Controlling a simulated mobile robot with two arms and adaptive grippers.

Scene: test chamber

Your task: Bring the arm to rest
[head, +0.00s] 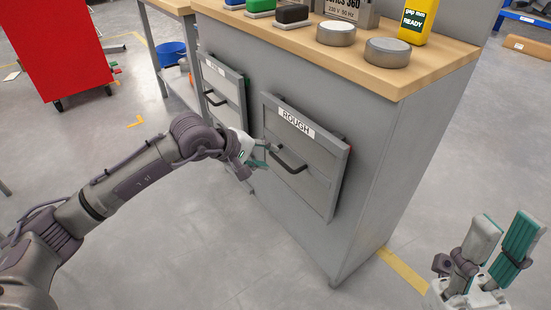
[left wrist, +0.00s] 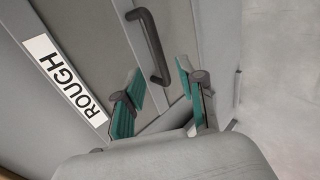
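My left arm (head: 140,172) reaches in from the left in the head view. Its gripper (head: 260,158) is beside the black handle (head: 289,161) of the drawer labelled ROUGH (head: 310,180). In the left wrist view the left gripper's fingers (left wrist: 160,82) are spread apart with nothing held between them. The handle (left wrist: 152,45) shows just beyond the fingertips, and I see no clear contact. My right gripper (head: 509,226) is at the lower right of the head view, fingers up, open and empty.
The grey cabinet (head: 375,170) has a wooden top (head: 420,68) bearing two round metal discs, a yellow bottle (head: 417,20) and several brushes or blocks. A second drawer (head: 224,92) is to the left. A red cabinet (head: 60,50) stands at upper left.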

